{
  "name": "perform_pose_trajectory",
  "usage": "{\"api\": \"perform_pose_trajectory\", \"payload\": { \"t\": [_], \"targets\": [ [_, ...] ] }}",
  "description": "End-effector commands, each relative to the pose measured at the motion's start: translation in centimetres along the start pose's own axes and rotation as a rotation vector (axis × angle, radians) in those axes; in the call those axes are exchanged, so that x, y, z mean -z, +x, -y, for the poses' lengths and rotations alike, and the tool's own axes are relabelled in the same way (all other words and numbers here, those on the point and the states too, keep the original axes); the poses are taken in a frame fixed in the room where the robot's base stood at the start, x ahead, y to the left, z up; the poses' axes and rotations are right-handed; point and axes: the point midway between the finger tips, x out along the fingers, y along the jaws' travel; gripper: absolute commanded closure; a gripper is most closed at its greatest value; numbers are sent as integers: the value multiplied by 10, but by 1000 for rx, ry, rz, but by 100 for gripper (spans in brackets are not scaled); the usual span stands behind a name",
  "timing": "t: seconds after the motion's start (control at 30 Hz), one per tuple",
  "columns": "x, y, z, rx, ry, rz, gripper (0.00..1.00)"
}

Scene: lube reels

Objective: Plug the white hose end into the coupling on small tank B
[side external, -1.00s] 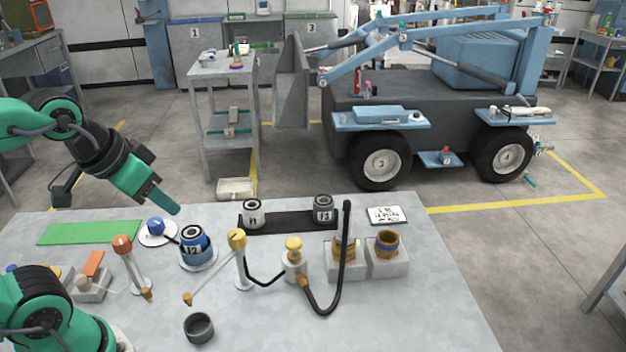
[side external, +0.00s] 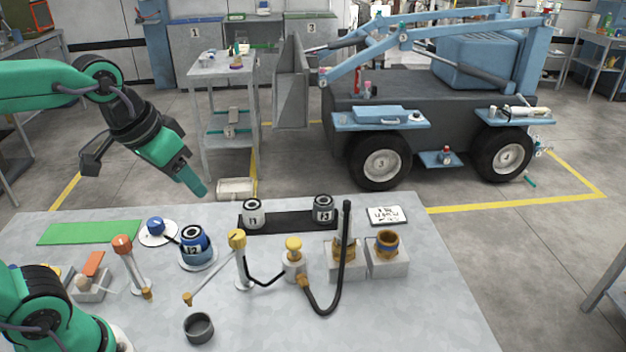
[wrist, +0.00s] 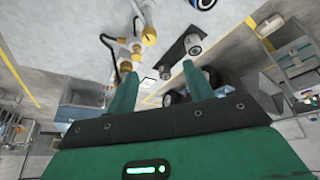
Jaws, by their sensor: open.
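My gripper (side external: 195,184) is open and empty, above the back of the table near the blue can. Its two fingers stand apart in the wrist view (wrist: 162,78). I cannot pick out a white hose end for certain. A black hose (side external: 330,305) curves from a brass fitting beside the yellow-capped white fitting (side external: 293,262) up to an upright end at a grey block. No B mark is readable. Small cans stand on the table: a white-topped one (side external: 253,215), a dark one (side external: 323,210) and a blue one (side external: 193,252).
Two posts with swing arms, orange-headed (side external: 122,245) and yellow-headed (side external: 237,240), stand at mid-table. A grey cup (side external: 199,328) sits in front. A brass-coloured open fitting (side external: 387,244) sits on a right block. The front-right table is clear. A blue vehicle (side external: 440,110) stands beyond.

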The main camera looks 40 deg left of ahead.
Motion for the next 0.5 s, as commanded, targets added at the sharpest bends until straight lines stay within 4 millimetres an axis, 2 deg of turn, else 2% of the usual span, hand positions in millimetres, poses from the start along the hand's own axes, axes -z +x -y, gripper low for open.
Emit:
{"api": "perform_pose_trajectory", "payload": {
  "t": [0.27, 0.5],
  "targets": [
    [52, 11, -22, -15, -2, 86, 48],
    [92, 31, -46, -20, -3, 156, 48]
  ]
}}
